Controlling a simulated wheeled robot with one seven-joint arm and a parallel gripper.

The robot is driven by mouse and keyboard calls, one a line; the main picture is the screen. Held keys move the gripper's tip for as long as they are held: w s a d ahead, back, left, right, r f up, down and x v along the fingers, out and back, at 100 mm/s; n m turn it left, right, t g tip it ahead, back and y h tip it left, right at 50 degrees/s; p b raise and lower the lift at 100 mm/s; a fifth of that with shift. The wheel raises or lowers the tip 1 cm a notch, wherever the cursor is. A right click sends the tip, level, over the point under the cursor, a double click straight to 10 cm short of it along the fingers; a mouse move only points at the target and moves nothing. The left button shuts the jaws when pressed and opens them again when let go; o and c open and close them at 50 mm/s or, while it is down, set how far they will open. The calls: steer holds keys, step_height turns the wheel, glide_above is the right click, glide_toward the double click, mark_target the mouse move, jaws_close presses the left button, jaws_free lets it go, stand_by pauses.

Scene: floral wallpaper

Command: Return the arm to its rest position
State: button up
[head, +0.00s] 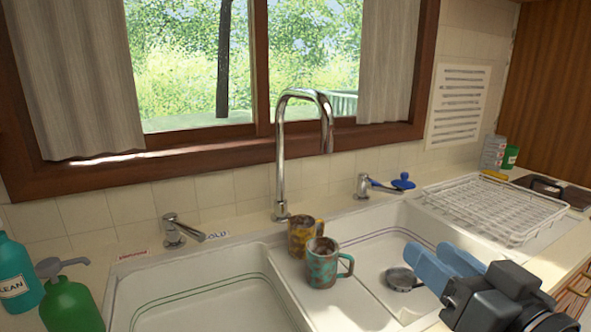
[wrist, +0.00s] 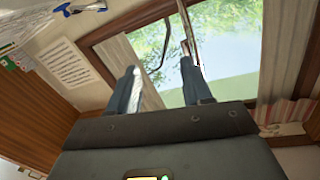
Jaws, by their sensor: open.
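My gripper (head: 427,250) is at the lower right in the head view, over the right basin (head: 372,245) of the sink. Its two blue fingers point left and toward the back, with a gap between them. In the wrist view my gripper (wrist: 158,68) also shows its two fingers spread apart. Nothing is between them but the view of the wall and window beyond. The rest of my arm is mostly outside the head view.
A teal mug (head: 322,263) and a yellow mug (head: 304,236) stand on the sink divider. A dark round utensil (head: 400,279) lies in the right basin, close to my gripper. A faucet (head: 281,160) rises behind. A wire dish rack (head: 490,207) stands at right, bottles (head: 72,305) at left.

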steer(key=s+d+f+m+g+h, duration=0.1)
steer(key=s+f+m+h, duration=0.1)
steer(key=s+f, duration=0.6)
steer(key=s+d+f+m+h, duration=0.1)
steer(key=s+f+h, duration=0.2)
steer(key=s+f, duration=0.45)
steer(key=s+d+f+n+g, duration=0.1)
steer(key=s+d+n, duration=0.1)
steer(key=s, duration=1.7)
steer(key=shift+s+f, duration=0.2)
